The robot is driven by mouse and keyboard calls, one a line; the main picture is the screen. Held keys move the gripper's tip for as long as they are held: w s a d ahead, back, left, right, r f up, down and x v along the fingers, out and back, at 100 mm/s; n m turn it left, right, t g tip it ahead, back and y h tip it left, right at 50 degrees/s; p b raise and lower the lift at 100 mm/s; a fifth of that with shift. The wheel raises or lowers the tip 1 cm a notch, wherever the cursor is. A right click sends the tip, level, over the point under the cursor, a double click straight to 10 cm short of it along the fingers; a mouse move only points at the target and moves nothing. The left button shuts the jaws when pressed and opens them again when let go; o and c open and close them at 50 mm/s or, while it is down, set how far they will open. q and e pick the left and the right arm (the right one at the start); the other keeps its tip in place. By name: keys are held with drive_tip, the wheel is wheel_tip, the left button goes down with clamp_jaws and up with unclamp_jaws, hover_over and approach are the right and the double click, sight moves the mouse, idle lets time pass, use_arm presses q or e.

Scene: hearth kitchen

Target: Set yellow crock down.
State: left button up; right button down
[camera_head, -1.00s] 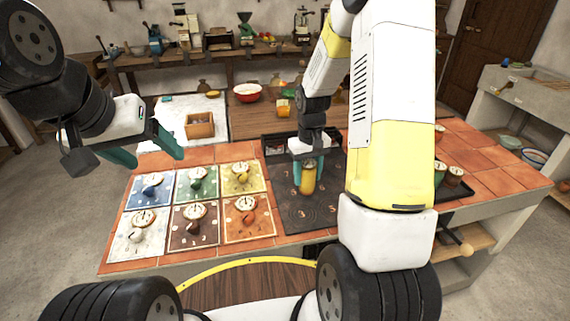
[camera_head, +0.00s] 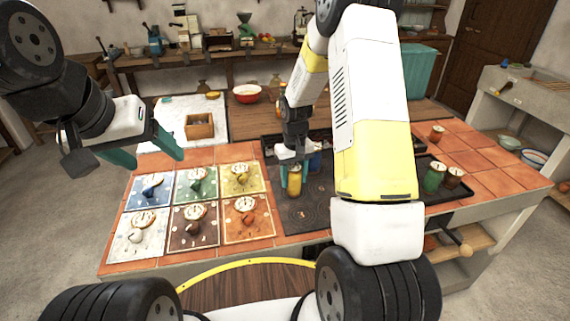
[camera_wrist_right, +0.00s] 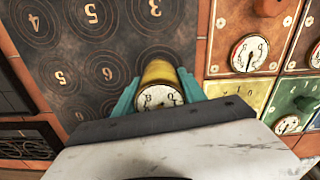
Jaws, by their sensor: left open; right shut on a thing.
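The yellow crock (camera_head: 295,185) is between the teal fingers of my right gripper (camera_head: 294,178), upright, over the left part of the dark mat with numbered circles (camera_head: 305,212). In the right wrist view the yellow crock (camera_wrist_right: 160,73) shows a dial face between the fingers, with free numbered circles on the mat (camera_wrist_right: 85,50) to its left. I cannot tell whether its base touches the mat. My left gripper (camera_head: 158,161) is open and empty, to the left of and above the coloured cards.
Several coloured cards with dials, such as the yellow card (camera_head: 243,178), lie left of the mat. A green crock (camera_head: 434,178) and a brown one (camera_head: 455,176) stand on a dark tray at right.

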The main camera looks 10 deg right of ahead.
drive_tip(key=c, duration=0.7)
unclamp_jaws()
drive_tip(key=shift+f, duration=0.1)
drive_tip(key=shift+o, duration=0.2)
wheel_tip(320, 180, up, 12)
drive_tip(key=shift+r, duration=0.1)
drive_tip(key=s+r+t, duration=0.2)
drive_tip(key=s+r, duration=0.4)
drive_tip(key=r, duration=0.3)
drive_tip(key=s+a+r+t+y, duration=0.1)
drive_tip(key=s+r, duration=0.3)
drive_tip(key=s, duration=0.5)
drive_tip(key=s+a+r+m+t+y, duration=0.1)
drive_tip(key=s+r+t, duration=0.2)
drive_tip(key=s, duration=0.6)
drive_tip(key=shift+r+m, duration=0.3)
drive_tip(key=shift+r, duration=0.55)
drive_tip(key=shift+s+a, duration=0.1)
